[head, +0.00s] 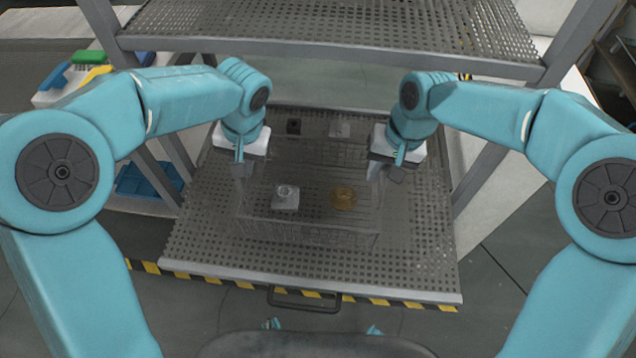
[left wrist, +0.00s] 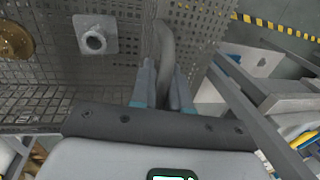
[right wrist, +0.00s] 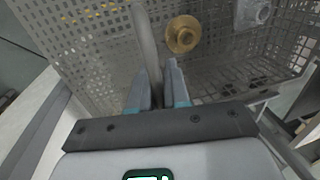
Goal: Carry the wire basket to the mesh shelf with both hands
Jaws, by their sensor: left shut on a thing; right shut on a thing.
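The wire basket (head: 307,234) is a grey mesh box, level over the lower mesh shelf (head: 420,252). I cannot tell whether its base touches the shelf. My left gripper (head: 240,170) is shut on the basket's left handle, a grey loop that shows in the left wrist view (left wrist: 165,45). My right gripper (head: 383,170) is shut on the right handle, which shows in the right wrist view (right wrist: 146,40). In the basket area lie a silver fitting (head: 285,198) and a round brass part (head: 342,198). The jaws partly hide the basket's side rims.
An upper mesh shelf (head: 330,25) spans above, behind my arms, with grey posts at both sides. A blue tray (head: 146,182) is at the left. Bare mesh surrounds the basket.

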